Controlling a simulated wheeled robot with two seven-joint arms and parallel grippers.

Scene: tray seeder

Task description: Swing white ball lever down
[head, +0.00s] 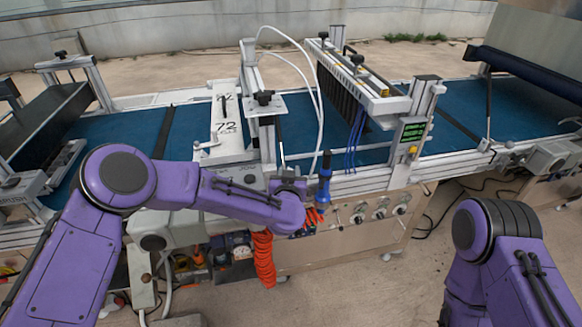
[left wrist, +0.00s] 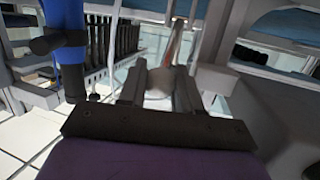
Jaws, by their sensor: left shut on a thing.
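The white ball (left wrist: 158,84) of the lever sits between the two fingers of my left gripper (left wrist: 160,92) in the left wrist view, and the fingers are shut on it. The lever's thin rod (left wrist: 174,44) runs up and away from the ball. In the head view my left gripper (head: 289,186) is at the front edge of the seeder, below the bracket with the black knob. There the ball is hidden by the gripper. My right arm shows at the lower right of the head view, but its gripper is out of the picture.
A blue cylinder (head: 324,186) hangs just right of my left gripper; it is close by in the left wrist view (left wrist: 66,45). A coiled orange hose (head: 264,258) hangs below. The blue conveyor belt (head: 190,130) and the seeding head (head: 357,80) lie behind. White tubes loop above.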

